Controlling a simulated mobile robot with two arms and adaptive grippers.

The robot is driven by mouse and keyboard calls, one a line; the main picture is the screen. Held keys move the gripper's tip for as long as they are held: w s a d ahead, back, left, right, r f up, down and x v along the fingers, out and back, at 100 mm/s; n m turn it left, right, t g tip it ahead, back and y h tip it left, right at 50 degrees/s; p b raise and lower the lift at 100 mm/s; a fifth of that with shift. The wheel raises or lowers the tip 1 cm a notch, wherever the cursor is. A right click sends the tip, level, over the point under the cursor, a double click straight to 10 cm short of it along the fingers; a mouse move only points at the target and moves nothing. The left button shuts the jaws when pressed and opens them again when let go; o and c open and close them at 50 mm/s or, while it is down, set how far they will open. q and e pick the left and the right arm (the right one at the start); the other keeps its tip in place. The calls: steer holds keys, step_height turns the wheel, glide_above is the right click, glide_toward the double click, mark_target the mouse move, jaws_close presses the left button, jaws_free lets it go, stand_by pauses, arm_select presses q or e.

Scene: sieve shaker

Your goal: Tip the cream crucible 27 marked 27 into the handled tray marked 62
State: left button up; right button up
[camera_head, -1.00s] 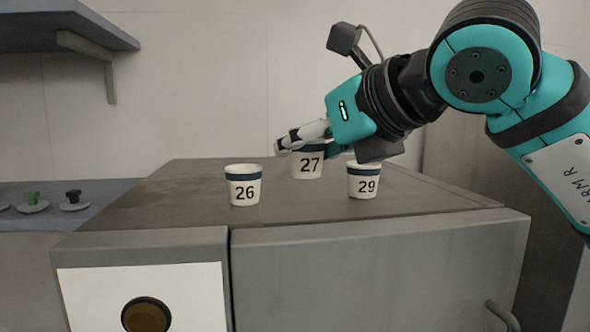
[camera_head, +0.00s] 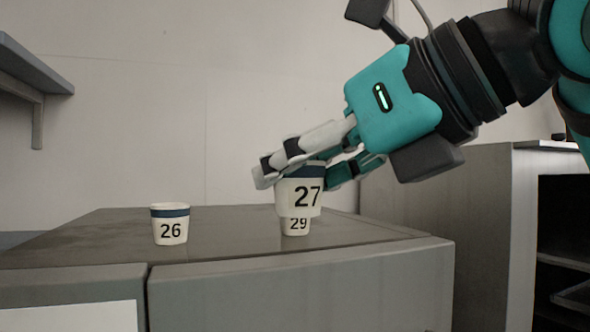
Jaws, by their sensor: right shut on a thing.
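The cream crucible 27 (camera_head: 298,192) has a dark blue band, partly covered by my fingers. My right gripper (camera_head: 300,172) is shut on it near the rim and holds it about upright. In the picture crucible 27 covers the upper part of the crucible marked 29 (camera_head: 296,226); whether they touch I cannot tell. The handled tray marked 62 is not in view. My left gripper is not in view.
Crucible 26 (camera_head: 170,226) stands on the grey cabinet top (camera_head: 226,250), left of the others. A wall shelf (camera_head: 30,75) is at upper left. Another cabinet (camera_head: 480,205) with an open dark compartment is at the right.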

steer(key=s+d+r, duration=0.3)
steer(key=s+d, duration=0.1)
steer(key=s, duration=0.5)
steer(key=shift+s, duration=0.15)
stand_by(0.4)
